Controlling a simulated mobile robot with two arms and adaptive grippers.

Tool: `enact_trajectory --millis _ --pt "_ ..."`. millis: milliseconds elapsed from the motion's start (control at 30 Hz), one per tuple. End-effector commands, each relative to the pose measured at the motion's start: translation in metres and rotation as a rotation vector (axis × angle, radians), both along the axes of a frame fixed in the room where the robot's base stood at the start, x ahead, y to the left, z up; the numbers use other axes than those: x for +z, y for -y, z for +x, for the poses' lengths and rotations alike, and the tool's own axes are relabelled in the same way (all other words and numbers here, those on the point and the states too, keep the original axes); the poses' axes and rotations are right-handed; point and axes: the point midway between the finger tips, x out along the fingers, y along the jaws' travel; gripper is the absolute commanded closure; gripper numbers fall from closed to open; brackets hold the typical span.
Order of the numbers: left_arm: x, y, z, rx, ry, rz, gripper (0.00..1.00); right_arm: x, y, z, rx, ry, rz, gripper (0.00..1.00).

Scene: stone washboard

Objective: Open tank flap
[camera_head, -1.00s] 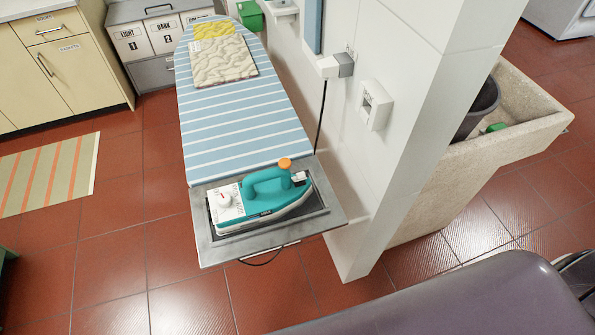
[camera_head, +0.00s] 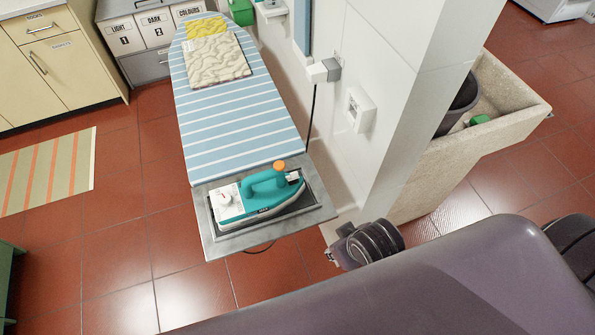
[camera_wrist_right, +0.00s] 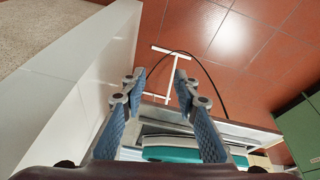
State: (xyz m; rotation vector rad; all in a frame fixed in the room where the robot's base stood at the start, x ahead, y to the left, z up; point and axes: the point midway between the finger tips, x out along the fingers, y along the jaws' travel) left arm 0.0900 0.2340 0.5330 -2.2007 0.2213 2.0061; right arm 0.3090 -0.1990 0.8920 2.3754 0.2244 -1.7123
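A teal and white iron (camera_head: 258,194) lies on the grey metal rest at the near end of the ironing board. It has a white dial and an orange knob or cap (camera_head: 279,165) at the far end of its handle. I cannot make out a separate tank flap. My right gripper (camera_wrist_right: 160,84) is open and empty. In the head view it is at the pillar's foot, right of and apart from the iron. In the right wrist view, part of the teal iron (camera_wrist_right: 172,154) shows beyond and between the fingers. My left gripper is out of view.
The blue striped ironing board (camera_head: 235,120) carries folded cloths (camera_head: 215,60). A white tiled pillar (camera_head: 395,110) with wall boxes stands right of it; a black cord runs down beside it. A stone sink (camera_head: 490,125) lies further right. The red floor at left is mostly clear.

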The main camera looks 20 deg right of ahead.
Motion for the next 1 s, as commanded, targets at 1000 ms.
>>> enact_trajectory --millis 1000 --pt "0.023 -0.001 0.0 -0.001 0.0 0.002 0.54 0.099 -0.046 0.145 1.113 0.548 -0.789 0.72"
